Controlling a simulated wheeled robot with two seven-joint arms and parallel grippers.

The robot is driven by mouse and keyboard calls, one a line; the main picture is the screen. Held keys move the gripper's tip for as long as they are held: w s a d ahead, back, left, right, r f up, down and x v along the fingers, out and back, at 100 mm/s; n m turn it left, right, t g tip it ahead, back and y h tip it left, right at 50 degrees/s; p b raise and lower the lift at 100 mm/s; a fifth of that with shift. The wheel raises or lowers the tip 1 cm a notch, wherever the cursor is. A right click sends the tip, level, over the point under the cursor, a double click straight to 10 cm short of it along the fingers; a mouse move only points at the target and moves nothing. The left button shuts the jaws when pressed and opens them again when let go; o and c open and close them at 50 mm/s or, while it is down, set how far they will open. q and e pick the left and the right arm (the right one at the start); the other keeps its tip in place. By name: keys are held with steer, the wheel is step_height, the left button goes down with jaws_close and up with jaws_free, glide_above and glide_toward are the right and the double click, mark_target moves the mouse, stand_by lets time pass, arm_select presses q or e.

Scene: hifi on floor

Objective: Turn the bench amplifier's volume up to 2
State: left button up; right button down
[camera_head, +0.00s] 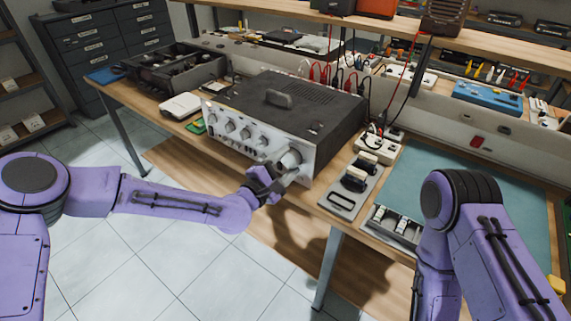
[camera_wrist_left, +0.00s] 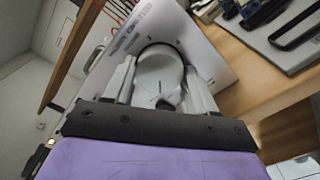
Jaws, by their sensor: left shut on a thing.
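The bench amplifier (camera_head: 290,110) is a dark box with a silver front panel, standing on the wooden workbench. Its large round volume knob (camera_head: 290,159) sits at the right end of the panel. In the left wrist view the knob (camera_wrist_left: 158,75) is between the two fingers, with a short dark mark on its face. My left gripper (camera_head: 281,177) is at the panel, shut on the knob. I cannot read the numbers around the knob. My right arm shows at the right, but its gripper is out of view.
Smaller knobs (camera_head: 230,127) line the panel to the left. A tray with black-topped parts (camera_head: 352,185) lies right of the amplifier, near a teal mat (camera_head: 410,165). Red and black cables rise behind it. The floor in front of the bench is clear.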

arm_select(q)
steer(key=m+b, duration=0.2)
steer(key=m, duration=0.2)
steer(key=shift+f, duration=0.15)
steer(key=m+b, duration=0.3)
steer(key=m, duration=0.3)
steer(key=m+b, duration=0.2)
steer(key=m, duration=0.3)
steer(key=shift+m, duration=0.4)
steer(key=m+b, duration=0.2)
steer(key=m, duration=0.3)
steer(key=shift+m, duration=0.4)
steer(key=o, duration=1.1)
steer(key=shift+c, duration=0.2)
